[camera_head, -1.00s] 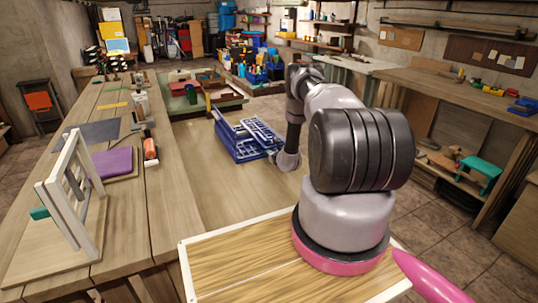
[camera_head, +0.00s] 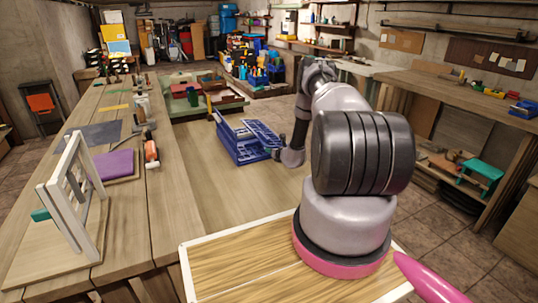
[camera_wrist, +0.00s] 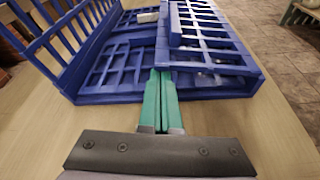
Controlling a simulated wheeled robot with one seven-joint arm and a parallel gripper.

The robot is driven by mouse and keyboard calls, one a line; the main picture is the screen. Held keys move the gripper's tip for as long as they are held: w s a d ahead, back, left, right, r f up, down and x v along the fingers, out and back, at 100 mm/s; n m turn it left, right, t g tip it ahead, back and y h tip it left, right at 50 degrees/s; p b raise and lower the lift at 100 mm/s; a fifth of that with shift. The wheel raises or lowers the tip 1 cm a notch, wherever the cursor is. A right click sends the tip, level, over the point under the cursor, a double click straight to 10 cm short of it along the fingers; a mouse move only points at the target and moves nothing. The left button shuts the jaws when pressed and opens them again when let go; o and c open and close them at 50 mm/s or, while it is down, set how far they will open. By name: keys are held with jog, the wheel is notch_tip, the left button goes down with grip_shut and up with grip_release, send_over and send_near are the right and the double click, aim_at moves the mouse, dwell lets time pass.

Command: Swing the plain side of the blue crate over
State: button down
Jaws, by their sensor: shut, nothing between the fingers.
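The blue crate (camera_head: 240,152) stands on the wooden surface in front of my arm, and its lattice sides show in the head view. In the wrist view, one lattice side (camera_wrist: 62,40) stands up and leans at the left. Another lattice panel (camera_wrist: 215,60) lies low over the right part of the crate, with a raised bar along its inner edge. I cannot tell for sure which side is the plain one. My gripper (camera_wrist: 160,76) is shut and empty, its green fingers at the crate's near edge between these two panels. Whether they touch the crate is unclear.
A shallow tray with blocks (camera_head: 205,97) stands behind the crate. The surface in front of the crate is clear.

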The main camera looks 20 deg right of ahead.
jog(key=d+r+m+t+y, duration=0.2)
jog(key=d+r+m+y, duration=0.2)
jog(key=d+r+m, duration=0.6)
jog(key=shift+d+r+m+y, duration=0.25)
jog(key=shift+d+m+y, duration=0.05)
jog(key=shift+d, duration=0.3)
jog(key=shift+w, duration=0.1)
dwell(0.5)
